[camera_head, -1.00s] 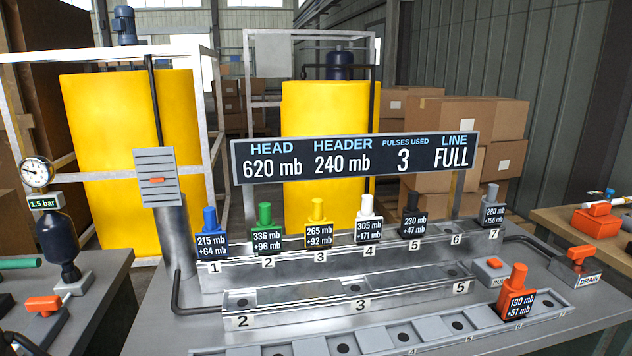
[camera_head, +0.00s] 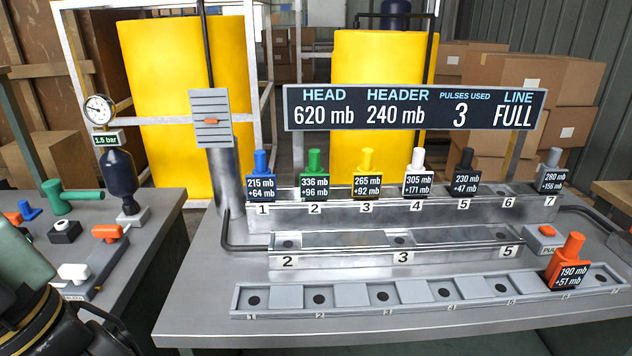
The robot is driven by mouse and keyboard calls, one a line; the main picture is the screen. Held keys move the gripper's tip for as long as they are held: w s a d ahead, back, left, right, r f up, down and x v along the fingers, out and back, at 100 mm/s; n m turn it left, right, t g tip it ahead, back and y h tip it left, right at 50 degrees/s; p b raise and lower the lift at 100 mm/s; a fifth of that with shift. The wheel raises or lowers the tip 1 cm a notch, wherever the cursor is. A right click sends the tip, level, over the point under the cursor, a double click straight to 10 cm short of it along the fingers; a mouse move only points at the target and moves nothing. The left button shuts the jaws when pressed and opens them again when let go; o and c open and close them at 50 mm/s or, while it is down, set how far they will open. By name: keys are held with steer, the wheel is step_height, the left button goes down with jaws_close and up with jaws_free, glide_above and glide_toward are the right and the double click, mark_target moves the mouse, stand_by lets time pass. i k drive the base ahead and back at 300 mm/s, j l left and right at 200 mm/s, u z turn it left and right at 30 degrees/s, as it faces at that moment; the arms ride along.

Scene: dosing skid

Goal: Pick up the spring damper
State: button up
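No part in view is labelled as the spring damper, and I cannot tell for sure which one it is. A dark blue bottle-shaped vessel (camera_head: 119,173) stands upright on the left bench, with a round gauge and a "1.5 bar" tag above it. A green T-shaped part (camera_head: 72,197) stands on the same bench behind other small parts. A dark part of my arm shows at the lower left corner and covers some of that bench. My gripper's fingers are not in view.
The left bench (camera_head: 150,245) also holds small blue, black, orange and white parts. A gap separates it from the main skid table (camera_head: 200,315). That table carries a rail of coloured valves (camera_head: 365,175), a lower rail, a front tray and an orange valve (camera_head: 570,262).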

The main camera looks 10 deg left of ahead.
mark_target(564, 270)
steer(key=i+l+z, duration=0.1)
steer(key=z, duration=0.35)
steer(key=i+l+z, duration=0.1)
steer(key=z, duration=0.35)
steer(key=i+z, duration=0.2)
steer(key=z, duration=0.25)
steer(key=i, duration=0.5)
